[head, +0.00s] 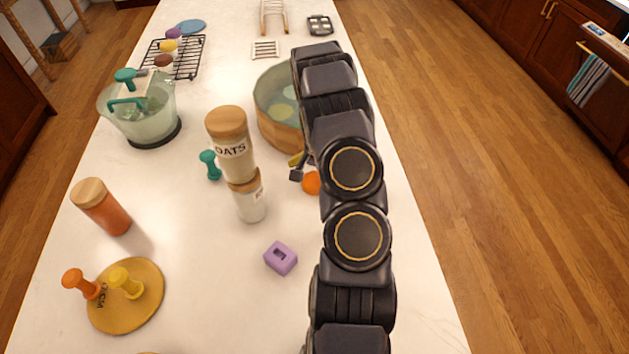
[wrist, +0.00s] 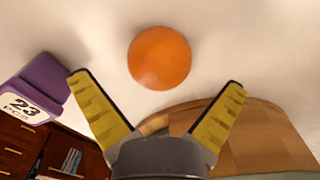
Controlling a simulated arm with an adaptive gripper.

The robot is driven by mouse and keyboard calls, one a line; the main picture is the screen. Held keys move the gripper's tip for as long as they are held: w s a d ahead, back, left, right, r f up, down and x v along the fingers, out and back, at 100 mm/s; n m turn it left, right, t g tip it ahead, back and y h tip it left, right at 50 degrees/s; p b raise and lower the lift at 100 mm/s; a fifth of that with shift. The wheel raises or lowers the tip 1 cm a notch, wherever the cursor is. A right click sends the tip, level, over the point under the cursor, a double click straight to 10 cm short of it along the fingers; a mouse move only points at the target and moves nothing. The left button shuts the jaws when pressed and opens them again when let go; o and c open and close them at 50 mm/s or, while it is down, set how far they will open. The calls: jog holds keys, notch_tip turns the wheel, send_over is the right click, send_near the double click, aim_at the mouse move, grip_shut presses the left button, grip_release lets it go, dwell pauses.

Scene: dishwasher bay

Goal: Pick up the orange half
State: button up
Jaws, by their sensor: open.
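The orange half (head: 311,183) sits on the white counter beside the wooden bowl, partly hidden behind my arm in the head view. In the wrist view the orange half (wrist: 159,57) shows its rounded orange side, ahead of and between the fingertips. My gripper (wrist: 158,80) is open, its two yellow-padded fingers spread wide with nothing between them. The fingers appear apart from the orange half. In the head view only a bit of my gripper (head: 297,167) shows beside my arm.
The wooden bowl (head: 280,134) stands just beyond the orange half; its rim is close below the right finger in the wrist view (wrist: 262,138). A purple block (head: 281,258) lies nearer. An oats jar (head: 230,145) and a smaller wooden-lidded jar (head: 249,204) stand left.

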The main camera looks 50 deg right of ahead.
jog(key=shift+f, duration=0.95)
jog(key=c, duration=1.2)
jog(key=shift+c, duration=0.2)
jog(key=shift+r, duration=0.15)
